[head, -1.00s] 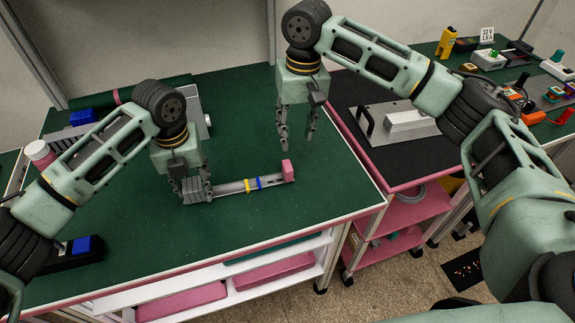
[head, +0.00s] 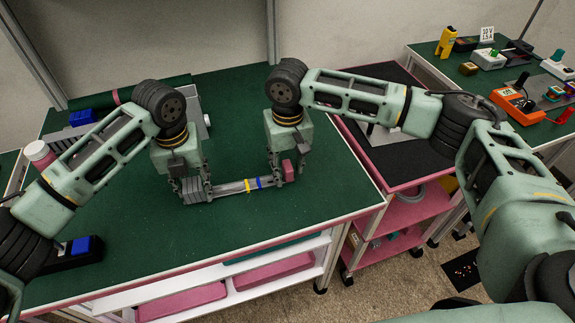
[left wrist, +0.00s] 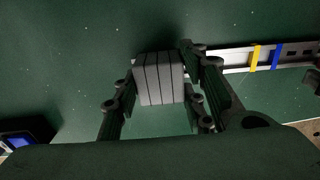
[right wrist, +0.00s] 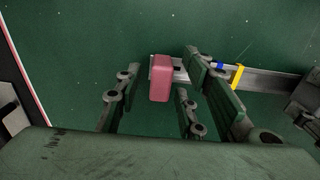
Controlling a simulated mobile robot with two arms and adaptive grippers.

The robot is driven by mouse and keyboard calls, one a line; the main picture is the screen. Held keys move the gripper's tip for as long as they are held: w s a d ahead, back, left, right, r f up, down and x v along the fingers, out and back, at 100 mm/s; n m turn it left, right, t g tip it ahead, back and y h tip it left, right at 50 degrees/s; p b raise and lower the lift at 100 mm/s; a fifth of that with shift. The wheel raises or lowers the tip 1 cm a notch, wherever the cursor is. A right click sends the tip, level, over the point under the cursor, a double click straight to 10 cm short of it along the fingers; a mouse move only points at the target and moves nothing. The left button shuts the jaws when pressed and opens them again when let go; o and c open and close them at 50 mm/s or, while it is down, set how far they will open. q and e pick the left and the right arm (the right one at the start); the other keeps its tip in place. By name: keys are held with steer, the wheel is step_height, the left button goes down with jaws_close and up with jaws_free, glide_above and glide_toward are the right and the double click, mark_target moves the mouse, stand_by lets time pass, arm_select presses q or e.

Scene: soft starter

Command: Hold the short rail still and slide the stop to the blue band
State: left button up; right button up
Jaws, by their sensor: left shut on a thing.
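The short grey rail (head: 230,188) lies on the green bench top, with a yellow band (left wrist: 255,57) and a blue band (left wrist: 277,56). A grey ribbed block (left wrist: 158,78) sits at its left end. My left gripper (head: 194,190) is shut on this block. A pink block (right wrist: 161,77), which looks like the stop, sits at the rail's right end, to the right of the blue band in the head view. My right gripper (head: 281,173) is open, with its fingers on either side of the pink block and gaps showing in the right wrist view.
A pink cart (head: 400,212) with a black top adjoins the bench at right. Bench top in front of the rail is clear.

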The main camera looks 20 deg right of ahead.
steer(key=shift+c, duration=0.5)
jaws_close()
